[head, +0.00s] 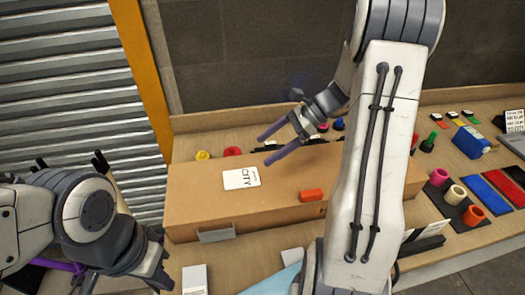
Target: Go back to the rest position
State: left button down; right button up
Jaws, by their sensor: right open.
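My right gripper (265,150) is open and empty, its two purple fingers apart and pointing left. In the picture it lies over the back edge of a long brown box (200,196). My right arm crosses the view from the top right down to the bottom. My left gripper (150,274) is low at the left, beside the bench's left front corner. Its fingers are partly hidden by its own wrist and the picture's edge, so their opening is unclear.
A white card (241,180) and an orange block (312,195) lie on the box. Bottles, coloured rolls (456,195) and a blue container (470,141) stand on the bench at right. A metal shutter (70,90) is at left. The space above the box's left end is clear.

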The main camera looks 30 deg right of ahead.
dwell(0.5)
jog(key=s+a+n+g+h, duration=0.1)
jog(key=s+a+n+g, duration=0.2)
jog(key=a+n, duration=0.45)
jog(key=s+a+n+h, duration=0.4)
jog(key=s+a+n, duration=0.3)
jog(key=s+n, duration=0.2)
jog(key=s+a+r+n+h, duration=0.1)
jog(key=s+a+n+h, duration=0.2)
jog(key=s+a+n, duration=0.4)
jog(key=shift+s+a+n+h, duration=0.3)
jog(key=shift+s+n, duration=0.9)
jog(key=shift+n, duration=1.25)
jog(key=shift+d, duration=0.1)
